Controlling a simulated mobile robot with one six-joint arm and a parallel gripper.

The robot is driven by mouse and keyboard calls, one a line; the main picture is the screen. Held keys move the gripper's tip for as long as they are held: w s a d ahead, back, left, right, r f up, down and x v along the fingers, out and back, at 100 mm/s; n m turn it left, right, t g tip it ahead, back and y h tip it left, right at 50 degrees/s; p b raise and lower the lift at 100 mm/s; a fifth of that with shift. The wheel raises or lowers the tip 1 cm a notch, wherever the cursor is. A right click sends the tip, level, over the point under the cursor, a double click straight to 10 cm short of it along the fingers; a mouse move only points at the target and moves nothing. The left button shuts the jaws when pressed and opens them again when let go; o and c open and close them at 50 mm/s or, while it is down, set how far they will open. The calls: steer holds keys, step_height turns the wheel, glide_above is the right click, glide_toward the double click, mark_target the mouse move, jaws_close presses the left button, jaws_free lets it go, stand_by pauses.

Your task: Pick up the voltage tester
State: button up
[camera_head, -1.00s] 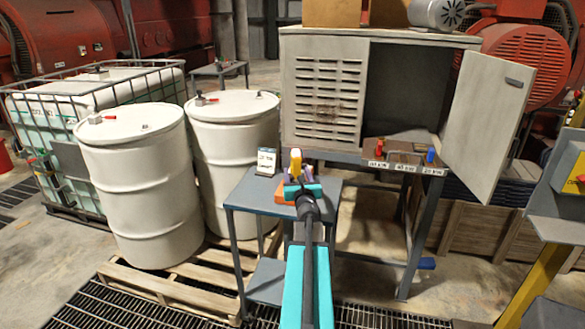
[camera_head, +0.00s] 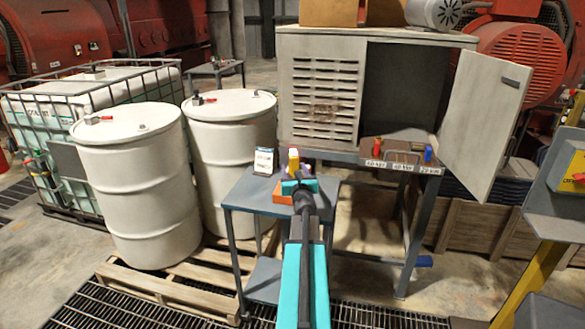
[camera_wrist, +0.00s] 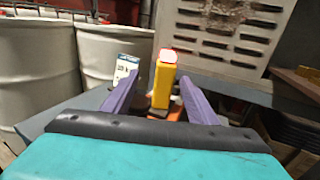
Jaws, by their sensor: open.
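The voltage tester looks to be the upright yellow tool with a pale, red-edged top (camera_wrist: 165,80), in the wrist view. It stands over an orange piece on a small grey table. In the head view the yellow tool (camera_head: 294,160) shows just beyond my gripper (camera_head: 300,182). In the wrist view the purple fingers of my gripper (camera_wrist: 158,98) are open, one on each side of the tool's lower part, with gaps visible. The tool's base is partly hidden. A small white labelled card (camera_head: 264,161) stands to its left on the grey table (camera_head: 252,200).
White drums (camera_head: 140,185) stand on a pallet at left. A grey cabinet (camera_head: 318,95) with its door (camera_head: 487,125) open stands behind and right. Its front shelf holds a red item (camera_head: 377,146) and a blue item (camera_head: 428,153). The table's front left is clear.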

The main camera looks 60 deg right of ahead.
mark_target(292, 161)
steer(key=shift+p+x, duration=0.7)
steer(key=shift+x, duration=2.4)
steer(key=shift+r+p+x, duration=0.1)
steer(key=shift+p+x, duration=0.4)
steer(key=shift+x, duration=0.2)
steer(key=shift+r+p+x, duration=0.15)
steer(key=shift+p+x, duration=0.3)
steer(key=shift+x, duration=0.25)
steer(key=shift+p+x, duration=0.45)
steer(key=shift+x, duration=0.7)
steer(key=shift+f, duration=0.1)
jaws_close()
